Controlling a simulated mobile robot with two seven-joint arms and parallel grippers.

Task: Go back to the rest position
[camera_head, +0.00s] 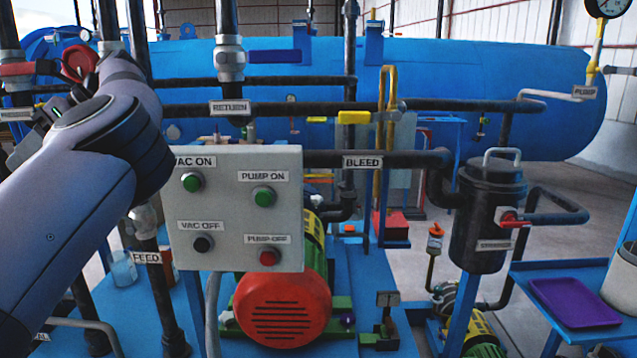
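My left arm (75,195) comes in from the lower left and reaches up to the pipes at the upper left. My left gripper (38,128) shows only in small part beyond the wrist, and its fingertips are hidden or too small to make out. A red round valve handle (80,62) is just above the wrist, and a red lever (18,69) is to its left. I cannot tell whether the gripper touches either of them. My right arm and gripper are not in view.
A grey control box (237,224) with several buttons stands right of my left arm. Vertical pipes and the RETURN pipe (229,105) are close by. Behind lies a large blue tank (480,75). A black canister (487,215) and purple tray (575,302) are at the right.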

